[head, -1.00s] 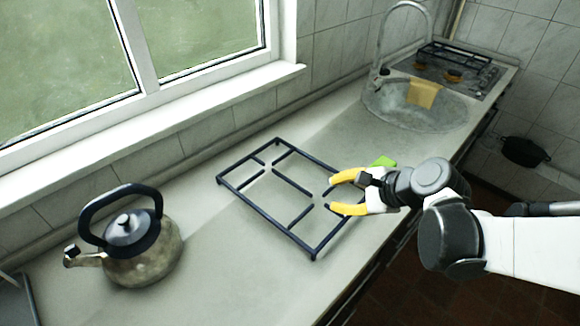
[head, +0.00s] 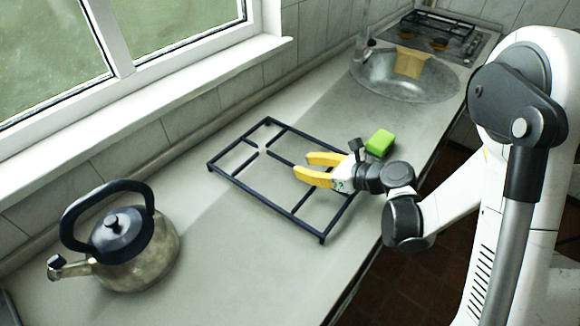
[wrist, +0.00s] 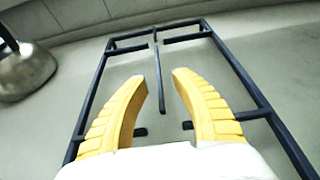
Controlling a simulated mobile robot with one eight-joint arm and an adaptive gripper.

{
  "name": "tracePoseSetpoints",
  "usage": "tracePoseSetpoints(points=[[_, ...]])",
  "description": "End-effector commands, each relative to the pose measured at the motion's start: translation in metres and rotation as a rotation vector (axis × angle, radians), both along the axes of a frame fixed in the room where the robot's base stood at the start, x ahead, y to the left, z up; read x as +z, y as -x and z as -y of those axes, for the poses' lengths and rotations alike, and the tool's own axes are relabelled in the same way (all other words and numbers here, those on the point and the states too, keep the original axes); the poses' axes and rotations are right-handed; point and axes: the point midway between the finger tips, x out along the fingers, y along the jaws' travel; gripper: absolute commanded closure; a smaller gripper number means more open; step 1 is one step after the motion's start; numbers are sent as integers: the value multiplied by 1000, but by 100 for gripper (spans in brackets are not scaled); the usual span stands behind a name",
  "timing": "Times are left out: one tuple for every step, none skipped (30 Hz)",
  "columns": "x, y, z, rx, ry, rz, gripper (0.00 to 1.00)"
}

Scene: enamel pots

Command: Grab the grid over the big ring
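The grid (head: 262,199) is a dark blue rectangular frame with inner bars, lying flat on the grey counter. My gripper (head: 305,165) has two yellow fingers. It is open and empty over the middle of the grid, reaching in from the right. In the wrist view, the fingers (wrist: 160,77) stand apart on either side of a central bar of the grid (wrist: 241,75); I cannot tell whether they touch it. The hob (head: 474,46) is at the far end of the counter, with small burners showing. Which ring is the big one is too small to tell.
A kettle (head: 135,262) stands at the left front, also in the wrist view (wrist: 25,72). A green sponge (head: 380,142) lies just beyond my gripper. A sink (head: 375,85) with a yellow cloth (head: 411,62) lies between grid and hob. The window wall bounds the left.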

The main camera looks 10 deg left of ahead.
Motion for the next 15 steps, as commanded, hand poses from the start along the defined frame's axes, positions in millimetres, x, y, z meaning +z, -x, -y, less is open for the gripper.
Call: tracePoseSetpoints(points=[[-4,-1,-5,3,0,0,68],[-5,-2,-8,4,0,1,68],[-8,-4,-14,4,0,1,68],[-10,-6,-18,4,1,0,68],[-13,-8,-23,4,1,0,68],[-15,-10,-28,4,1,0,68],[-17,-12,-32,4,2,1,68],[-18,-14,-35,3,2,1,68],[-19,-16,-38,3,1,0,68],[-19,-17,-40,3,1,0,68],[-19,-18,-41,2,2,1,68],[-18,-18,-41,1,1,0,68],[-18,-18,-41,1,1,0,68],[-18,-18,-41,0,1,0,68],[-18,-18,-41,0,1,0,68]])
